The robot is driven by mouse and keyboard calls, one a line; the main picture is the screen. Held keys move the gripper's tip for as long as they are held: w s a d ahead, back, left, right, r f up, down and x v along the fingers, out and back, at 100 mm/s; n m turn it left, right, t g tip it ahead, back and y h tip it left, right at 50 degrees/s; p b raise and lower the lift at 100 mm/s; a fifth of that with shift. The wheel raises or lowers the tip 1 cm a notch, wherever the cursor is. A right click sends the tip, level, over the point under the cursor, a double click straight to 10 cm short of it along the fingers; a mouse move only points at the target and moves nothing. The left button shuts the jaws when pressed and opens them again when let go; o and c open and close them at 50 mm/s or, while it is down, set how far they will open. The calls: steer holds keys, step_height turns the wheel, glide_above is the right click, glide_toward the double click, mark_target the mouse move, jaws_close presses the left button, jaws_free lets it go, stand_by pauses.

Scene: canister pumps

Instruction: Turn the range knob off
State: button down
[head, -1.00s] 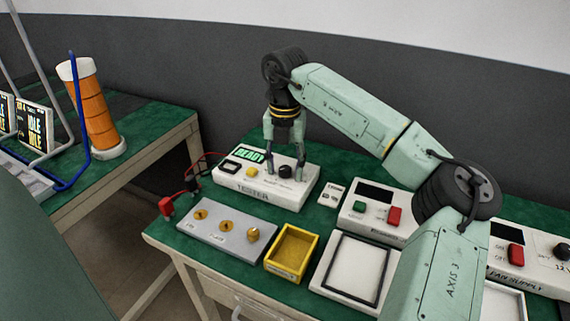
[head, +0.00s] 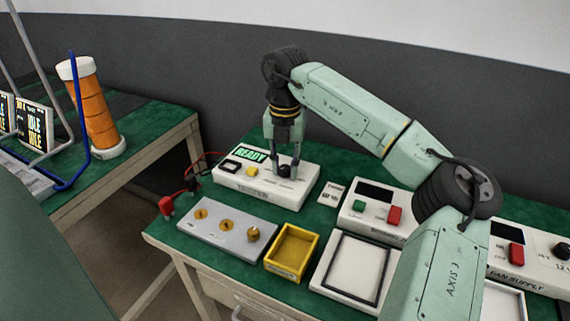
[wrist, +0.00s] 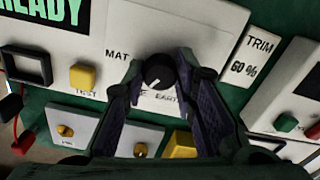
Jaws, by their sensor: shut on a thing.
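The range knob (head: 285,172) is a round black knob on the right part of the white tester box (head: 255,195). In the wrist view the knob (wrist: 159,72) has a white mark pointing toward the lower left. "MAT" is printed to its left and "EARTH" below it. My gripper (head: 284,167) points down at the knob. In the wrist view my gripper (wrist: 160,68) has one finger on each side of the knob, shut on it. The fingers hide parts of the panel and its lettering.
The tester shows a green "READY" display (head: 250,154) and a yellow button (wrist: 83,75). A grey panel with brass knobs (head: 226,229), a yellow tray (head: 291,250) and a white framed tray (head: 352,270) stand in front. Another white box (head: 372,217) is at the right.

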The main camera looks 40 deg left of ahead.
steer(key=shift+n, duration=0.3)
steer(key=n, duration=0.5)
steer(key=shift+n, duration=0.3)
steer(key=n, duration=0.6)
steer(key=shift+p, duration=0.35)
steer(key=n, duration=0.5)
steer(key=shift+n+p, duration=0.3)
steer(key=shift+p, duration=0.1)
steer(key=n, duration=0.6)
steer(key=shift+p, duration=0.35)
steer(key=c, duration=1.3)
jaws_free()
steer(key=shift+r, duration=0.1)
